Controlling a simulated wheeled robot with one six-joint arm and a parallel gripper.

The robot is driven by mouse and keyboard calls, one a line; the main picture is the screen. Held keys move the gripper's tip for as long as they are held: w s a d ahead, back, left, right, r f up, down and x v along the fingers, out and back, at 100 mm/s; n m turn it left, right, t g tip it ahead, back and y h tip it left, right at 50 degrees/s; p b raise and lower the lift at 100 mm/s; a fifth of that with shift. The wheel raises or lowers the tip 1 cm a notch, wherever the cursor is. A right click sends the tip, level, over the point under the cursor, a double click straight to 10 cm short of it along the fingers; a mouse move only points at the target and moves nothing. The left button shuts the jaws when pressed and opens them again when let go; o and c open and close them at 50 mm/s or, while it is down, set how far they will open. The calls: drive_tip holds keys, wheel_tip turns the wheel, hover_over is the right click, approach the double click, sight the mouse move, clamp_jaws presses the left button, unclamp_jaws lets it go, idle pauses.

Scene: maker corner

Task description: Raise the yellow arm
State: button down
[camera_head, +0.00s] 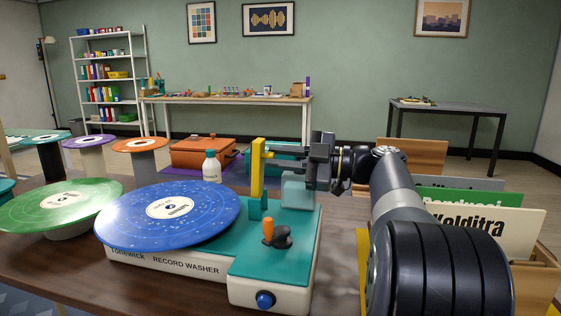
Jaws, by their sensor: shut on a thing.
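The yellow arm (257,172) stands upright on the teal-topped record washer (275,262), with a short bent piece at its top pointing right. A blue speckled record (215,205) lies flat on the washer, to the left of the yellow arm. My gripper (273,155) reaches in from the right at the upper part of the yellow arm. Its jaws are shut on the yellow arm; the exact contact is small and partly hidden.
An orange lever (268,231) and blue knob (265,300) are on the washer. A white bottle (211,168) and orange case (203,151) stand behind. A green record (60,203) is left; a record crate (540,278) is right.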

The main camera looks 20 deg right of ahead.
drive_tip(key=c, duration=1.3)
unclamp_jaws()
drive_tip(key=shift+c, duration=0.2)
wheel_tip(320, 180, up, 10)
drive_tip(key=p, duration=0.4)
drive_tip(key=shift+c, duration=0.6)
